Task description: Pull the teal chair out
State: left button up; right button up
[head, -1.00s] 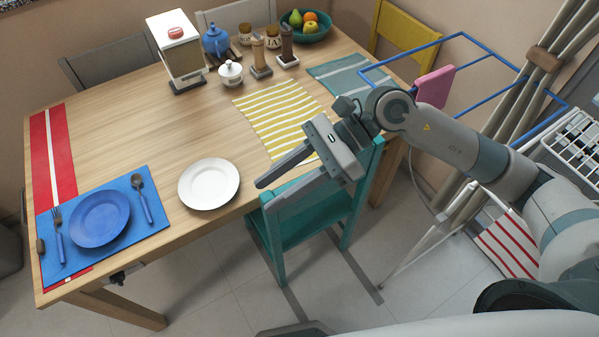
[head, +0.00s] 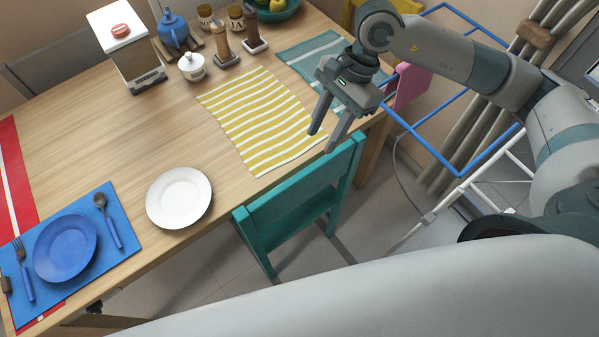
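The teal chair (head: 300,205) stands at the near right edge of the wooden table (head: 120,105), its backrest toward me. Its seat is mostly hidden by the backrest and table. My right gripper (head: 322,141) points downward near the right half of the backrest's top rail, by the table edge. Its two fingers are apart with nothing seen between them. I cannot tell whether they touch the rail. My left gripper is not in view.
A white plate (head: 179,198) and a striped yellow cloth (head: 262,121) lie on the table near the chair. A blue drying rack (head: 462,165) with a pink cloth (head: 409,86) stands to the right. Some floor (head: 320,250) shows behind the chair.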

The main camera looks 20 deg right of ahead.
aim_at(299, 184)
jog(key=p+x, duration=0.6)
jog(key=x, duration=1.1)
jog(key=shift+s+a+f, duration=0.15)
jog(key=shift+a, duration=0.05)
grip_shut()
